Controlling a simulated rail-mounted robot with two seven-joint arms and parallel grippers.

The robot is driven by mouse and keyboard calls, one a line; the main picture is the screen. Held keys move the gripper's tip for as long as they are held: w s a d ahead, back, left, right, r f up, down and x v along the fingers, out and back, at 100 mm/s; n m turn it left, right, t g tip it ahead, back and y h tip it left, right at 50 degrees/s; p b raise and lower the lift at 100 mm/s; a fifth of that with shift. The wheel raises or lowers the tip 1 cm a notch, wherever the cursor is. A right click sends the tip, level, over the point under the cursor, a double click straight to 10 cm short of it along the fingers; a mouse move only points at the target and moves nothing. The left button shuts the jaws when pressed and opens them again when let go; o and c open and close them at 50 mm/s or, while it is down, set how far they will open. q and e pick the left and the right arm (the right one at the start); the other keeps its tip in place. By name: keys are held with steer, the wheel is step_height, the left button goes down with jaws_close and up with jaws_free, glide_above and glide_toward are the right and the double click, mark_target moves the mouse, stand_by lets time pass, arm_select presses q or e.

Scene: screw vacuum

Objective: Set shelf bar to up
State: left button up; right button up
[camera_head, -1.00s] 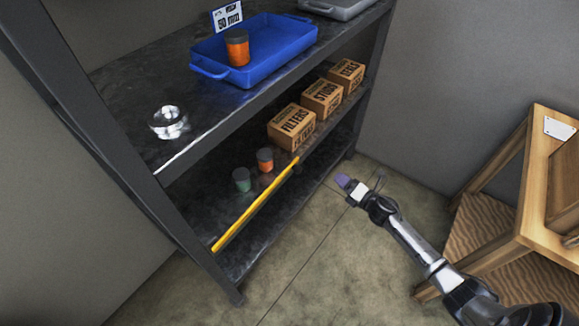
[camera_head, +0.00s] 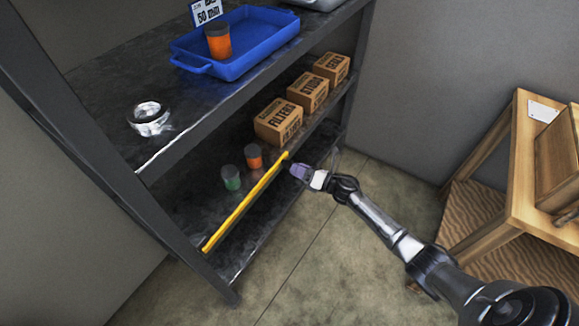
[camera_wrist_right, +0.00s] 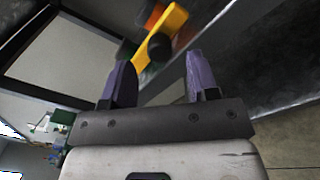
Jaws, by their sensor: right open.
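The yellow shelf bar (camera_head: 243,204) runs along the front edge of the middle shelf in the head view, in front of the small jars. Its near end also shows in the right wrist view (camera_wrist_right: 158,38), with a dark round knob on it. My right gripper (camera_head: 294,169) is close to the right end of the bar. In the right wrist view its two purple fingers (camera_wrist_right: 157,80) are apart, with the bar's end ahead of them and nothing between them. My left gripper is not in view.
Behind the bar stand a green jar (camera_head: 231,177), an orange jar (camera_head: 253,156) and cardboard boxes (camera_head: 278,121). The upper shelf holds a blue tray (camera_head: 236,68) and a clear glass object (camera_head: 149,118). A wooden table (camera_head: 492,236) stands at right. The floor between is clear.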

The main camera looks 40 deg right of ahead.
mark_target(290, 165)
steer(key=shift+b+x, duration=0.35)
steer(key=shift+x, duration=1.65)
jaws_close()
